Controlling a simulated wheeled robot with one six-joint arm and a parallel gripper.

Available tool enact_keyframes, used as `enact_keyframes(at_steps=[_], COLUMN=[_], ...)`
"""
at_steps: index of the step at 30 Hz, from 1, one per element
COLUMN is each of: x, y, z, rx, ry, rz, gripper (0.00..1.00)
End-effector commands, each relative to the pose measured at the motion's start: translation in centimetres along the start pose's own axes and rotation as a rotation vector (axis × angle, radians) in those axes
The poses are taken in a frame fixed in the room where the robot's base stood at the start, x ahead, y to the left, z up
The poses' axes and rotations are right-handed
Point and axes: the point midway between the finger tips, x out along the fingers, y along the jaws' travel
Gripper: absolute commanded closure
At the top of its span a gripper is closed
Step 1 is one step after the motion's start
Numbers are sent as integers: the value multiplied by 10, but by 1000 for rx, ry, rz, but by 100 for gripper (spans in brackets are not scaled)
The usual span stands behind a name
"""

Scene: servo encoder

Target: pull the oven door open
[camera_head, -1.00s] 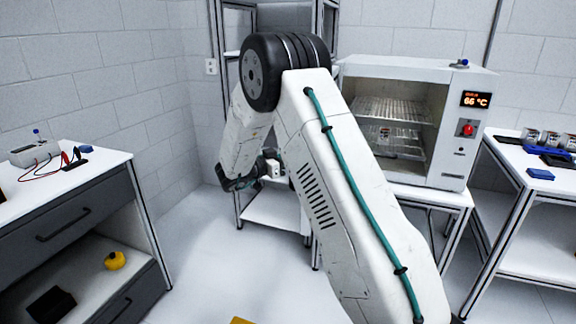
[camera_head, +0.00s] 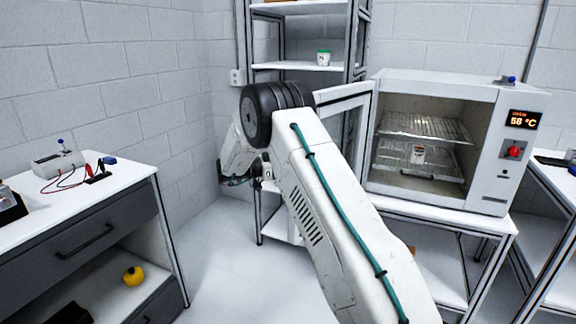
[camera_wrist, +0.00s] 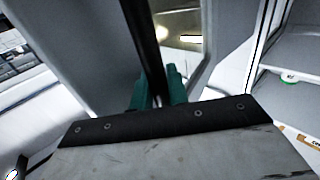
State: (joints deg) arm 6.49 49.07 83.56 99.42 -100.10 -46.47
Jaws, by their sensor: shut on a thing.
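The oven (camera_head: 493,150) is a white box on a white-topped stand at the right in the head view. Its front is open, showing wire racks (camera_head: 425,127) inside. The oven door (camera_head: 345,97), with a pale frame and a glass pane, is swung out to the left of the opening. My arm hides its lower left part. In the wrist view, my gripper (camera_wrist: 158,92) has teal fingers shut on the long dark door handle (camera_wrist: 143,40). My gripper's fingers are hidden behind my arm in the head view.
A metal shelf rack (camera_head: 300,67) with a small white cup (camera_head: 323,57) stands behind the door. A drawer bench (camera_head: 85,245) stands at the left, and another table (camera_head: 555,185) at the far right. The floor between bench and oven is clear.

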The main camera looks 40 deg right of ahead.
Motion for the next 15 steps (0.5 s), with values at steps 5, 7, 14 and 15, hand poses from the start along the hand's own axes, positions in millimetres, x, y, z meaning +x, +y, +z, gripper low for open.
enact_keyframes(at_steps=[5,7,14,15], x=[-13,-17,-18,-18], y=[0,0,0,0], z=[0,0,0,0], rx=[1,0,0,0], ry=[-1,-1,-1,0], rz=[-15,-20,-20,-20], gripper=[81,65,65,65])
